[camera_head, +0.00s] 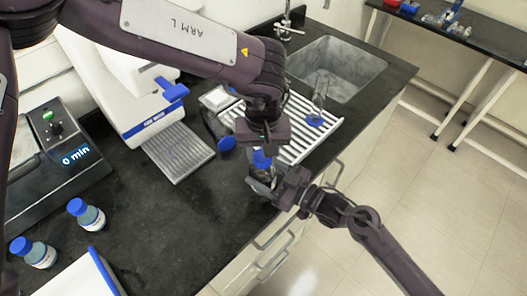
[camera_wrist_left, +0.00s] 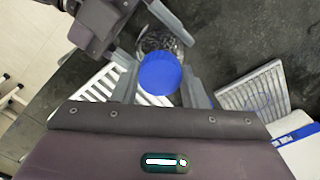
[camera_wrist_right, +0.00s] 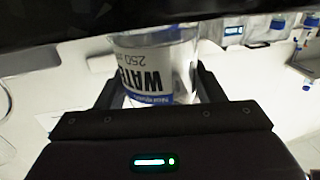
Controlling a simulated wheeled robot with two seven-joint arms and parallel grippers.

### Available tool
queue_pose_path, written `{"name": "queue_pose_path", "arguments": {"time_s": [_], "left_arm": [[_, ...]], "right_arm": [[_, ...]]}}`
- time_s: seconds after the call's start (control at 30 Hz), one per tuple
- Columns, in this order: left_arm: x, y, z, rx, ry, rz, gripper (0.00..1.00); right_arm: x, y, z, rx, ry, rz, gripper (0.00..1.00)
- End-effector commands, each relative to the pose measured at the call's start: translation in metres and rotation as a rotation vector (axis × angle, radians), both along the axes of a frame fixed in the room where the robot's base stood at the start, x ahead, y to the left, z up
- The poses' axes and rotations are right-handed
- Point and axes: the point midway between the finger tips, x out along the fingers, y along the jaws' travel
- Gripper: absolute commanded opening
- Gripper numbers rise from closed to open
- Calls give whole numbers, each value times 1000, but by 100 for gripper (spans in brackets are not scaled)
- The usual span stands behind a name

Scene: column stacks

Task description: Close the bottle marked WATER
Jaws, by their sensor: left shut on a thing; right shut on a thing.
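The bottle marked WATER (camera_wrist_right: 150,75) is clear with a white and blue label. It appears upside down in the right wrist view, between my right gripper's fingers (camera_wrist_right: 152,95). My right gripper (camera_head: 270,186) is shut on it near the counter's front edge. My left gripper (camera_head: 262,150) is above it, pointing down, shut on a blue cap (camera_wrist_left: 159,72). The cap also shows in the head view (camera_head: 262,160). In the left wrist view the clear bottle (camera_wrist_left: 160,40) shows just behind the cap. I cannot tell whether cap and bottle neck touch.
A white drying rack (camera_head: 300,128) and a sink (camera_head: 335,68) lie behind the grippers. A clear blue-capped vessel (camera_head: 227,143) is close left of my left gripper. Two small blue-capped bottles (camera_head: 88,217) (camera_head: 38,255) stand at left. The dark counter (camera_head: 170,225) between is clear.

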Motion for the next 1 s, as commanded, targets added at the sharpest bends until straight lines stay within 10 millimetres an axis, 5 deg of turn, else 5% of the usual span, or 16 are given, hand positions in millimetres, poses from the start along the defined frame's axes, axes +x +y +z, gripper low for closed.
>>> {"name": "queue_pose_path", "arguments": {"time_s": [0.1, 0.13, 0.3, 0.63, 1.0], "left_arm": [[0, -1, 1, -4, -1, 1, 18], [0, -1, 1, -4, -1, 1, 42], [1, -1, 1, -3, -1, 3, 61], [1, 0, 4, -2, -2, 4, 61], [1, 0, 45, -2, -2, 4, 61]], "right_arm": [[-1, 1, 0, -1, -1, 4, 0], [-1, 1, 0, -1, -1, 4, 0], [-1, 1, 0, -1, -1, 2, 0], [0, 0, 0, -1, -1, 0, 0], [0, 0, 0, -1, -1, -1, 0]]}}
